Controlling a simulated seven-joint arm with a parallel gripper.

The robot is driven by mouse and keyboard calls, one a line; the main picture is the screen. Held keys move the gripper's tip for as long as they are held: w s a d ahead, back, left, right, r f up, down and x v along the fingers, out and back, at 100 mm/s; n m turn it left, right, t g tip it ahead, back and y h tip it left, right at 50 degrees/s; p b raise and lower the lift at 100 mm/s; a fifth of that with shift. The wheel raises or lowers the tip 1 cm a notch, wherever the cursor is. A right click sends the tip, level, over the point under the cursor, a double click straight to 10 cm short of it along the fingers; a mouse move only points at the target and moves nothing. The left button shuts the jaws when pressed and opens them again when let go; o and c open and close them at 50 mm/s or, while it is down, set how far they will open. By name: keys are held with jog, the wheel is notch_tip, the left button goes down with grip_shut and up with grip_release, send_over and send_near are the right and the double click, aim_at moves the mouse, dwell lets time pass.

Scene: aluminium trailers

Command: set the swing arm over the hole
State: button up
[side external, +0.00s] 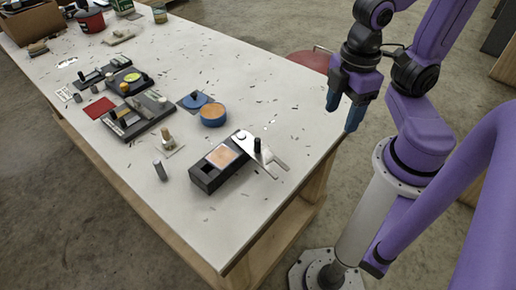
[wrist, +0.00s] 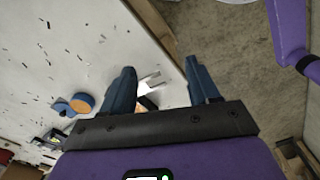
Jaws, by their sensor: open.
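The swing arm (side external: 264,158) is a flat silver plate with a forked end and an upright black knob (side external: 257,145). It is pivoted at the back right of a dark block (side external: 204,180) and sticks out past the block's right side. The block's top has a tan patch, and a dark square hole (side external: 207,171) at its front left lies uncovered. My gripper (side external: 343,110) is open and empty, high above the table's right edge, right of the block and apart from it. In the wrist view, the swing arm (wrist: 150,80) shows between my open fingers (wrist: 160,72); the block is mostly hidden.
A small grey cylinder (side external: 160,170) stands left of the block. A blue round tin (side external: 212,115) sits behind it. Other fixtures (side external: 133,118) and a red pot (side external: 90,20) lie farther back. Metal shavings litter the white table (side external: 255,75); its front right is otherwise clear.

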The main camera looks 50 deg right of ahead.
jog(key=c, duration=0.3)
jog(key=m, duration=0.3)
send_near(257, 140)
notch_tip(257, 140, down, 11)
jog(key=shift+w+r, duration=0.1)
jog(key=shift+r, duration=0.05)
dwell(0.9)
grip_shut()
